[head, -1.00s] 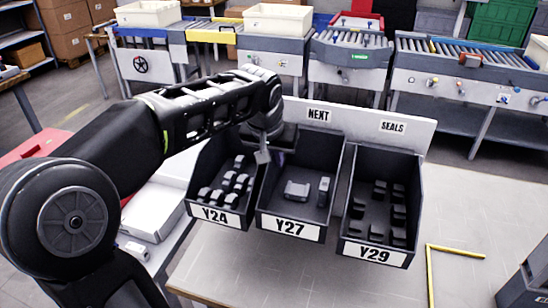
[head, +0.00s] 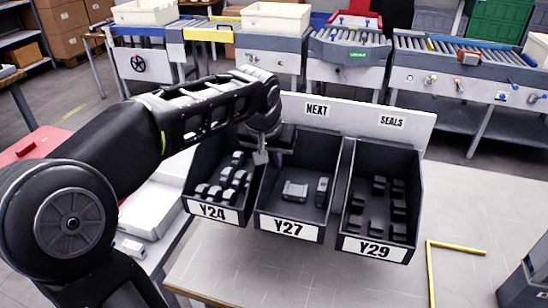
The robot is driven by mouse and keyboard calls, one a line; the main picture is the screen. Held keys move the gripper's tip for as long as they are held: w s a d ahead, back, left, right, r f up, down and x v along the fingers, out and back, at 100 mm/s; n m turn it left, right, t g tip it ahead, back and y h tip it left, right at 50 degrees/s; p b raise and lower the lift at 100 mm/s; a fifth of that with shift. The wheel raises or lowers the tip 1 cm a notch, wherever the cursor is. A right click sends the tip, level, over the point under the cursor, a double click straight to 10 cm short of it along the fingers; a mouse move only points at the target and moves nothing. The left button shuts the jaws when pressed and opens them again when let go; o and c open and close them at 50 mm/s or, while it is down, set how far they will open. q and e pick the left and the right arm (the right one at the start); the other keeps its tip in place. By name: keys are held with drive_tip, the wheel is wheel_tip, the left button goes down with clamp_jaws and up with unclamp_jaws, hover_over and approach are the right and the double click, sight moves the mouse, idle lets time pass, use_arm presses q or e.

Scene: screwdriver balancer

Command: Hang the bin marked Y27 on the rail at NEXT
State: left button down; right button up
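The dark bin marked Y27 (head: 290,228) is at the white rail board (head: 352,114), below the NEXT label (head: 317,110). It is the middle of three bins and holds a few grey parts. Bin Y24 (head: 213,211) is on its left and bin Y29 (head: 366,247) on its right, under the SEALS label (head: 391,121). My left gripper (head: 261,156) points down at the upper walls between Y24 and Y27. Its fingers are small and partly hidden, so I cannot tell whether it grips a wall. My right gripper is out of view.
The bins stand above a light table (head: 230,270) with a yellow corner strip (head: 431,265) at the right. A white box (head: 155,205) lies left of the bins, partly behind my arm. Roller conveyors (head: 470,60) stand behind. The table front is clear.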

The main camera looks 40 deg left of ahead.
sight(270, 155)
use_arm(q)
drive_tip(key=shift+f, duration=0.1)
idle(0.3)
drive_tip(key=c, duration=1.6)
unclamp_jaws()
drive_tip(key=shift+o, duration=0.2)
drive_tip(key=v, duration=0.7)
drive_tip(key=shift+s+d+r, duration=0.15)
drive_tip(key=shift+r, duration=0.2)
